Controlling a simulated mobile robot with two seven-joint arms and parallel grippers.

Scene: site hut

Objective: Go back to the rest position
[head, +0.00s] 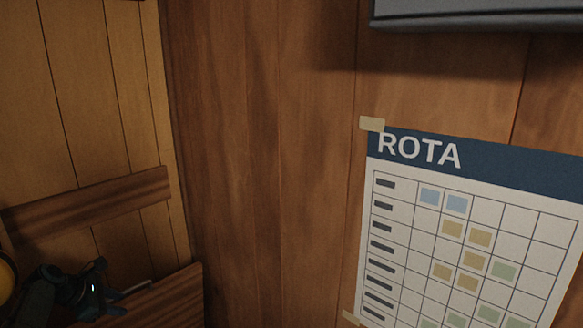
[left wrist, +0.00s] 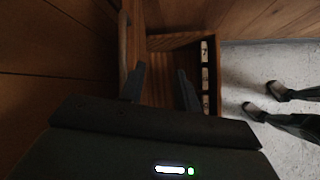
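My left gripper (head: 112,292) is at the bottom left of the head view, in front of the wooden wall boards. In the left wrist view its two dark fingers (left wrist: 162,85) stand apart with nothing held between them. Brown wooden furniture lies beyond the fingertips. My right gripper shows in neither view.
A ROTA chart (head: 470,225) is taped to the wooden wall (head: 265,150). A grey-edged panel (head: 475,18) is above it. A yellow rounded thing (head: 6,277) is at the left edge. In the wrist view, dark shapes like legs with shoes (left wrist: 277,91) are on the speckled floor (left wrist: 285,60).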

